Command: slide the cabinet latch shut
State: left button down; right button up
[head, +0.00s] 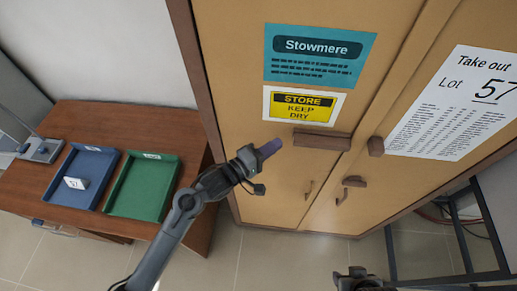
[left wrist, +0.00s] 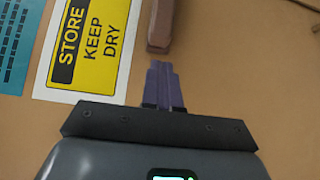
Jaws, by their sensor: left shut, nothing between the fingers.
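The brown latch bar (head: 321,140) sits across the left door of the tan cabinet (head: 290,190), below the yellow label. A smaller brown block (head: 376,146) sits on the right door, with a gap between it and the bar. My left gripper (head: 269,148) is shut and empty, its purple fingers left of the bar's left end. In the left wrist view its fingers (left wrist: 163,85) point at the near end of the bar (left wrist: 160,28), apart from it. My right gripper (head: 357,280) is at the bottom edge; its jaws are unclear.
Door handles (head: 343,192) stick out below the latch. A wooden desk (head: 110,117) at the left holds a blue tray (head: 62,191) with a white block (head: 75,183), and a green tray (head: 118,197). A dark metal frame (head: 440,262) stands at the right.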

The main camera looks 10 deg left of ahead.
pick_arm(q)
jog(key=shift+d, duration=1.3)
pick_arm(e)
jog(key=shift+d+r, duration=0.1)
jog(key=shift+r, duration=0.25)
